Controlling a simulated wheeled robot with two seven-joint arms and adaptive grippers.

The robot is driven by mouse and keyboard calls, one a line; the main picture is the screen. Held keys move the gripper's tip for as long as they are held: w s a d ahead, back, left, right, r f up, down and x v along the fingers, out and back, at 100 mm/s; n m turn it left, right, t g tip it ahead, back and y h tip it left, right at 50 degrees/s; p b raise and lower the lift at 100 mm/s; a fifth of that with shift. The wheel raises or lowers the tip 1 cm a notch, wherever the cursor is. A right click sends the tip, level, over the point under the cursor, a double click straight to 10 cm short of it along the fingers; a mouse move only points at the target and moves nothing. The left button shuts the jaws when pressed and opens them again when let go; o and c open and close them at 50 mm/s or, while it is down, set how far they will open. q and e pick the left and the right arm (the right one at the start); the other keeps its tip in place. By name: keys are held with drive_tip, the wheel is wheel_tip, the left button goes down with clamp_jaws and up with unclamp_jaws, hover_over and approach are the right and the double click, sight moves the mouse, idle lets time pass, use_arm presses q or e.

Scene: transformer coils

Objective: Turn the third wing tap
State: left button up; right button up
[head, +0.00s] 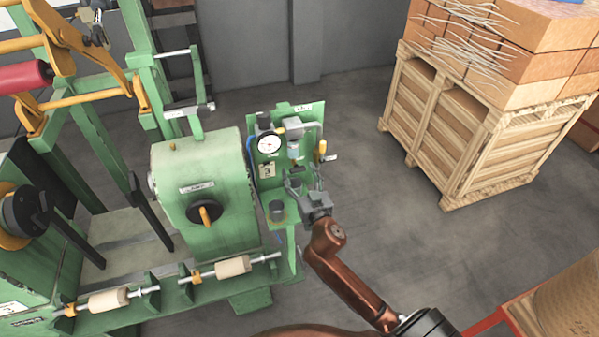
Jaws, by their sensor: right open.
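A green panel (309,112) stands beside the green machine. It carries a round white gauge (268,144), a small clear-bowled fitting (294,140) and a tag reading 3 (267,171). A yellow-handled lever (321,149) sits at its right edge. I cannot tell for certain which part is the third wing tap; my gripper hides some of the lower panel. My right gripper (304,178) is open, in front of the lower panel, below the fitting and the yellow lever. Contact cannot be made out. My left gripper is not in view.
The green gearbox housing (222,160) with a black and orange knob (205,214) stands left of the panel. A dark cup-shaped part (277,210) sits just below left of my gripper. A wooden crate (465,140) stands right. Floor between is clear.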

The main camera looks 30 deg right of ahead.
drive_tip(key=shift+w, duration=0.25)
drive_tip(key=c, duration=1.1)
drive_tip(key=shift+c, duration=0.3)
